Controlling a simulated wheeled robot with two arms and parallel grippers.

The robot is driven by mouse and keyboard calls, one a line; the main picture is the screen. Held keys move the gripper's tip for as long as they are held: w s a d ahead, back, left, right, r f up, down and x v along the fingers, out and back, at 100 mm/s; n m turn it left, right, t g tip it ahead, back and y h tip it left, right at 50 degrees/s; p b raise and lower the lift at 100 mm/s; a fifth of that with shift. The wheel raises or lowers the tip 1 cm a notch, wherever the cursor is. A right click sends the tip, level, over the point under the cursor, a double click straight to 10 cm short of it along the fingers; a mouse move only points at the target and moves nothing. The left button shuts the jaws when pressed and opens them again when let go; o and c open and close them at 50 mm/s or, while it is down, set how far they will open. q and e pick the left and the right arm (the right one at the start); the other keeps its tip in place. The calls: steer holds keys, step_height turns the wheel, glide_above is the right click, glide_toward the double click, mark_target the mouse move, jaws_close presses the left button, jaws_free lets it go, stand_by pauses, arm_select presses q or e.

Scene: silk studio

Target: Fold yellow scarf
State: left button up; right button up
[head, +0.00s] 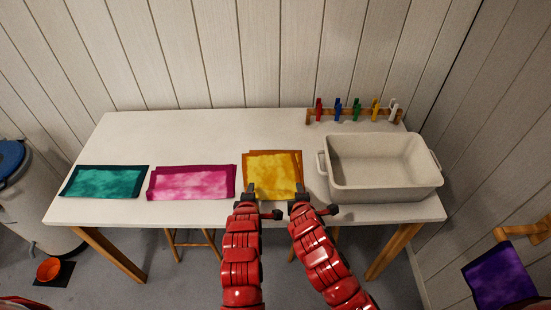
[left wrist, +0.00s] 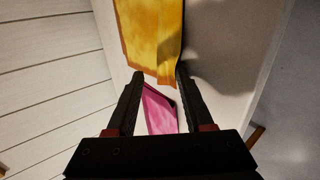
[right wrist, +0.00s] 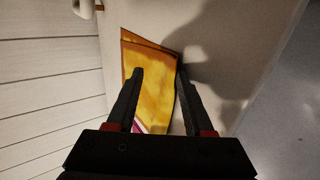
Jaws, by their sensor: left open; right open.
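The yellow scarf (head: 273,170) lies on the white table near its front edge, as a rough rectangle with an orange-brown border. A second edge shows at its upper right, so it looks layered. It also shows in the left wrist view (left wrist: 155,35) and right wrist view (right wrist: 153,75). My left gripper (head: 251,188) is open at the scarf's front left corner. My right gripper (head: 300,191) is open at its front right corner. Neither holds cloth. I cannot tell whether the fingertips touch the scarf.
A pink scarf (head: 192,182) and a teal scarf (head: 105,182) lie folded flat to the left. A grey-white tub (head: 384,190) stands close on the right. Behind it is a wooden rack (head: 311,117) with several coloured clips. The table's back left (head: 180,135) is clear.

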arm_select(q)
steer(key=shift+s+r, duration=0.15)
steer(key=shift+r, duration=0.15)
arm_select(e)
steer(key=shift+s+r, duration=0.15)
steer(key=shift+r, duration=0.1)
arm_select(q)
steer(key=s+r, duration=0.5)
steer(key=r, duration=0.3)
steer(key=shift+s+r, duration=0.15)
steer(key=shift+s, duration=0.25)
arm_select(e)
steer(key=s+r, duration=0.5)
steer(key=r, duration=0.3)
steer(key=shift+s+r, duration=0.2)
steer(key=shift+s, duration=0.2)
